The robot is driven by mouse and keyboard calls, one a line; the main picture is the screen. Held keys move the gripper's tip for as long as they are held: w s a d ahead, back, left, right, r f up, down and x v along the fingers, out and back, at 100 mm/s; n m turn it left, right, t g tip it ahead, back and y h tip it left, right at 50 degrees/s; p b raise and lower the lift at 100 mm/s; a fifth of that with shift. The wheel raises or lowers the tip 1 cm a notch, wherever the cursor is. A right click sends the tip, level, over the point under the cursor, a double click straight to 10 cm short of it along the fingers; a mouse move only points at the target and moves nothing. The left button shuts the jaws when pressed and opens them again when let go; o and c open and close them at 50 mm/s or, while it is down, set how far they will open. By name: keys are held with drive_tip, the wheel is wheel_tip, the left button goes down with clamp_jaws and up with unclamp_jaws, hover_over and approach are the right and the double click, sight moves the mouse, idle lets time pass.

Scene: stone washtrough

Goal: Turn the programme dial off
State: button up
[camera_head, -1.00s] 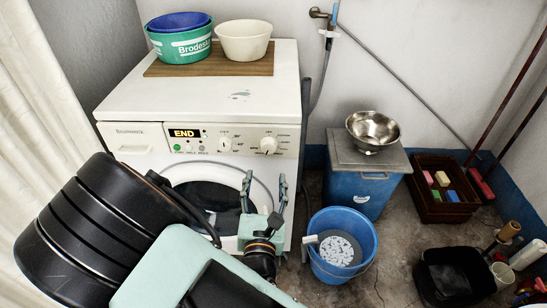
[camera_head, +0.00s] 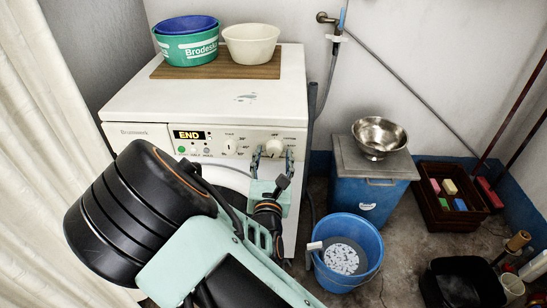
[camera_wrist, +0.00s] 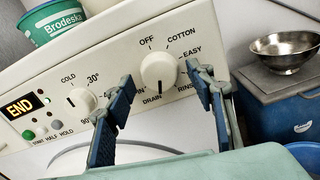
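The programme dial (camera_head: 274,147) is a round cream knob at the right of the washing machine's front panel. In the wrist view the dial (camera_wrist: 159,70) has OFF at its upper left, COTTON and EASY to the right, RINSE and DRAIN below. A dark mark on its lower face appears to point down, near DRAIN. My gripper (camera_head: 272,158) is open in front of the panel. In the wrist view its two blue fingers (camera_wrist: 161,80) stand on either side of the dial, with gaps. Whether the fingertips reach the knob's depth is unclear.
A smaller temperature dial (camera_wrist: 81,100) sits left of my fingers, beside an END display (camera_wrist: 20,105) and small buttons. Basins (camera_head: 190,42) stand on the machine's top. A blue bin with a steel bowl (camera_head: 379,136) and a blue bucket (camera_head: 346,250) are to the right.

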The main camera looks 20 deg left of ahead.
drive_tip(key=c, duration=1.1)
drive_tip(key=shift+p, duration=0.45)
